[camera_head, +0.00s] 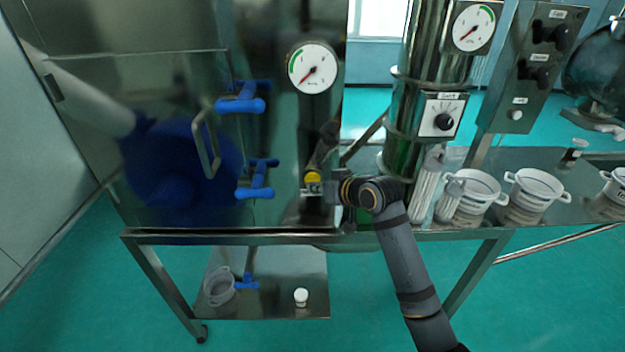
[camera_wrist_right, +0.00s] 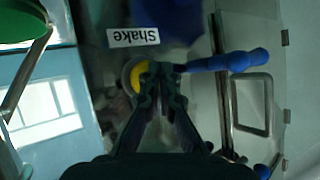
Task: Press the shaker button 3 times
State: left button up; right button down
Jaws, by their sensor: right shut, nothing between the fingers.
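The yellow round shaker button (camera_head: 313,177) is on the front of the steel machine, beside a small white label. In the right wrist view the button (camera_wrist_right: 136,76) is partly covered by my right gripper (camera_wrist_right: 158,76), and the label (camera_wrist_right: 133,37) reads "Shake" upside down. My right gripper is shut and empty, its tips over the button's right edge there. I cannot tell whether they touch it. In the head view my right wrist is just right of the button and its fingertips are hard to make out. My left gripper is not in view.
Blue valve handles (camera_head: 240,104) and a metal door handle (camera_head: 206,145) stand out left of the button. A pressure gauge (camera_head: 312,67) is above it. White sieve pots (camera_head: 534,190) stand on the bench to the right.

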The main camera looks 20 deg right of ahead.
jog(key=shift+s+a, duration=0.1)
jog(key=shift+s, duration=0.25)
jog(key=s+p, duration=0.1)
jog(key=s, duration=0.1)
jog(key=s+a, duration=0.1)
jog(key=s, duration=0.1)
jog(key=shift+s+a+p, duration=0.2)
jog(key=shift+s+p, duration=0.15)
jog(key=shift+s, duration=0.05)
dwell(0.5)
